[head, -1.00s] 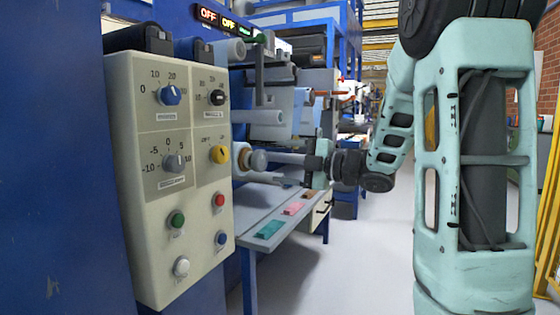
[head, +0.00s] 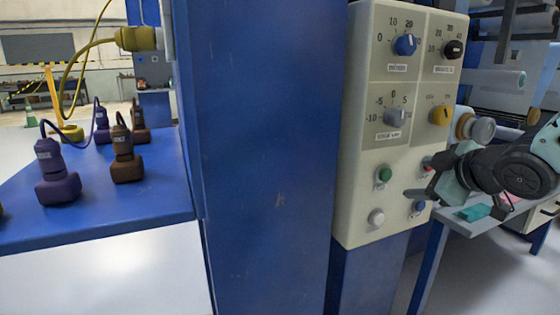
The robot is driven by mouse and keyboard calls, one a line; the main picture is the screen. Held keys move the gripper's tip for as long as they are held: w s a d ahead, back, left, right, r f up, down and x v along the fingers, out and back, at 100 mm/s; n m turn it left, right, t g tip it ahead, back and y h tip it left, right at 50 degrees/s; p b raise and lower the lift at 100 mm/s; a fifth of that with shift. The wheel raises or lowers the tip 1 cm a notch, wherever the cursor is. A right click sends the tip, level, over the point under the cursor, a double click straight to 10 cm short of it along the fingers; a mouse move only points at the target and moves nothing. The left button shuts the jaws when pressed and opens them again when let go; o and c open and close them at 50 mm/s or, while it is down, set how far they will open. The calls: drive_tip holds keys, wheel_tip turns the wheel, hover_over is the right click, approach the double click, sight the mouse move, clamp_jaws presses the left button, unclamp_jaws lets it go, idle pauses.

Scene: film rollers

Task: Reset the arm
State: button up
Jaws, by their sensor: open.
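My gripper (head: 420,182) is at the right of the head view, in front of the lower right of the cream control panel (head: 358,190). Its fingers point left, look apart, and hold nothing that I can see. My arm, dark and pale green, comes in from the right edge. The gripper partly covers the red button (head: 427,163). The blue button (head: 418,207) shows just below the fingers. I cannot tell whether the gripper touches the panel.
A blue cabinet wall (head: 260,150) fills the middle. A grey shelf (head: 452,217) with a teal block (head: 474,212) lies below my arm. White rollers (head: 497,85) are behind.

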drive_tip(key=s+a+f+m+g, duration=0.2)
drive_tip(key=s+a+f+g, duration=0.5)
drive_tip(key=s+a, duration=0.55)
drive_tip(key=s+a+f+m+g+h, duration=0.1)
drive_tip(key=s+a+f+g, duration=0.15)
drive_tip(key=s, duration=0.55)
drive_tip(key=s+a+f+g+h, duration=0.1)
drive_tip(key=s+a+f+g, duration=0.15)
drive_tip(key=s, duration=0.65)
wheel_tip(320, 180, up, 35)
drive_tip(key=p, duration=3.4)
drive_tip(key=shift+w+a, duration=0.15)
drive_tip(key=shift+w, duration=0.3)
